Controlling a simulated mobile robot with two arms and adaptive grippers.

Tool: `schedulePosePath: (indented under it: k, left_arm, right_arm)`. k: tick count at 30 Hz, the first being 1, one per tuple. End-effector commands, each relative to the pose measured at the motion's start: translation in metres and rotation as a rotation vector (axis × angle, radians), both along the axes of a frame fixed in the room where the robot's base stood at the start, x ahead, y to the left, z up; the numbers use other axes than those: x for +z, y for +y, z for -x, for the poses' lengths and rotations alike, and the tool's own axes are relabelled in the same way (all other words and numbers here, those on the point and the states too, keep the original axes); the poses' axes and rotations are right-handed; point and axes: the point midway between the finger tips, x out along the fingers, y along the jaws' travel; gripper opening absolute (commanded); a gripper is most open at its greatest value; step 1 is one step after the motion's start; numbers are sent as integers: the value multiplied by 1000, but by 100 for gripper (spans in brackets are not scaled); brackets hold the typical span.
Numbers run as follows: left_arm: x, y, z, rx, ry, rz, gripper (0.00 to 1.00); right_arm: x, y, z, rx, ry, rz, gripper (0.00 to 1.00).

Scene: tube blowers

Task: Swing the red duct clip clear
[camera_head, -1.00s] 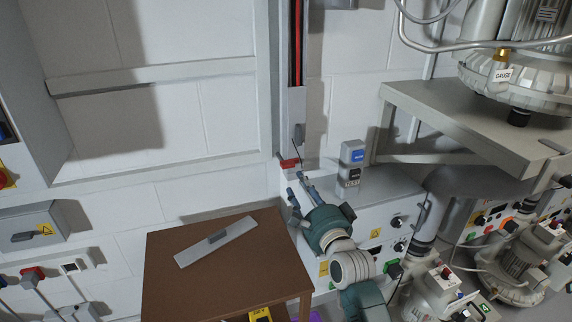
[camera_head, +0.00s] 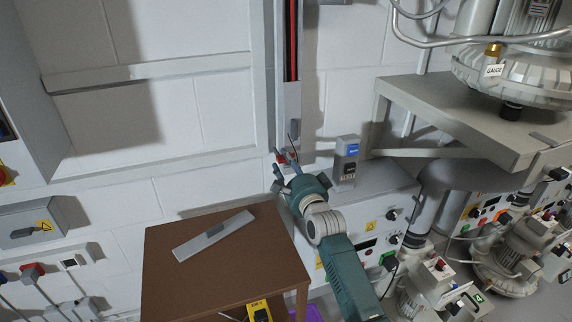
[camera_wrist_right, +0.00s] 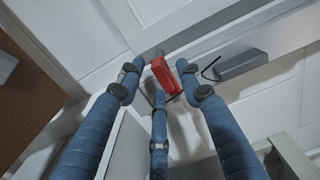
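The red duct clip (camera_wrist_right: 164,75) shows in the right wrist view as a small red block at the foot of the grey wall duct. In the head view only a bit of the red clip (camera_head: 281,158) shows, partly hidden by my fingers. My right gripper (camera_head: 286,165) is at the clip, low on the duct (camera_head: 290,104). In the wrist view the right gripper (camera_wrist_right: 161,69) is open, with blue fingers on both sides of the clip and a third finger below it. I cannot tell whether any finger touches it. My left gripper is in neither view.
A grey switch box with a blue label (camera_head: 347,158) stands on the cabinet (camera_head: 385,185) just right of my gripper. A brown table (camera_head: 190,272) with a grey metal plate (camera_head: 213,236) is to the left. A pump shelf (camera_head: 450,112) overhangs at right.

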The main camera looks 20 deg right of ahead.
Motion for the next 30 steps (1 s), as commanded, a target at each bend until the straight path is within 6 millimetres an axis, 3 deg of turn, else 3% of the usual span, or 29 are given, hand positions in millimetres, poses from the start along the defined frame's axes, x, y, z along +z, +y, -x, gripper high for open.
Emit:
schedulePosePath:
  k: [1,5,20,30]
  left_arm:
    - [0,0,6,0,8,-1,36]
    - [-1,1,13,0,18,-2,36]
    - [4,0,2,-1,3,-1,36]
    - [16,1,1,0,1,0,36]
  right_arm:
    - [0,0,0,0,0,0,24]
    - [0,0,0,0,0,0,0]
    - [2,0,0,0,-2,54,0]
    - [5,-1,0,0,-9,300,0]
